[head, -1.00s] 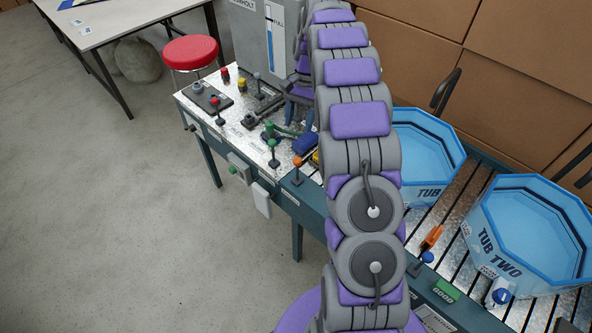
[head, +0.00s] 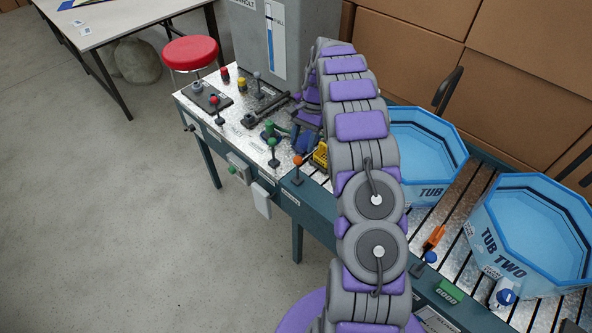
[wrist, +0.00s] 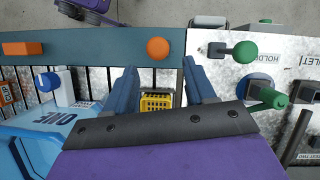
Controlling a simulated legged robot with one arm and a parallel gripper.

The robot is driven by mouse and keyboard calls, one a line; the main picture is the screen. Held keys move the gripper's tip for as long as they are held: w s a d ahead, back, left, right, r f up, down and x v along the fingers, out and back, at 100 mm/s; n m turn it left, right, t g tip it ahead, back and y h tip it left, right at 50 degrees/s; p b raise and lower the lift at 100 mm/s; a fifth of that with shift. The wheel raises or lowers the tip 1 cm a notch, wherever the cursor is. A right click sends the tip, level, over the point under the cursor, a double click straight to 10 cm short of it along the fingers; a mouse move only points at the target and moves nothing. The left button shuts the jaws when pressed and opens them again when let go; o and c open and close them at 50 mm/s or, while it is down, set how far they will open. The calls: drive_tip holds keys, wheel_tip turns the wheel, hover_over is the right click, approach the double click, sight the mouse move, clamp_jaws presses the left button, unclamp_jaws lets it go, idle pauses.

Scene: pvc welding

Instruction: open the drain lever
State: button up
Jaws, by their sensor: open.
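I cannot tell from any readable label which lever is the drain lever. A lever with an orange ball knob (head: 298,160) stands at the bench's front edge; the knob also shows in the wrist view (wrist: 158,48), just beyond my fingertips. A green-knobbed lever (head: 273,141) stands to its left; in the wrist view its green knob (wrist: 245,51) is right of my fingers, by a partly readable "HOLD" label. My gripper (wrist: 159,66) is open, with two blue fingers apart and nothing held. In the head view it is partly hidden behind my arm.
A yellow basket-like part (wrist: 156,101) shows between my fingers. A green handle (wrist: 268,97) is close to the right finger. Tub one (head: 425,150) and tub two (head: 530,230) stand to the right. A red-knobbed lever (head: 214,99) and a grey tank (head: 262,45) are farther left.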

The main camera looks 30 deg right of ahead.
sight(298, 169)
drive_tip(key=b+x, duration=0.2)
drive_tip(key=x, duration=0.8)
drive_tip(key=shift+s+a+f, duration=0.1)
drive_tip(key=shift+s+f, duration=0.05)
drive_tip(key=shift+f, duration=0.2)
clamp_jaws()
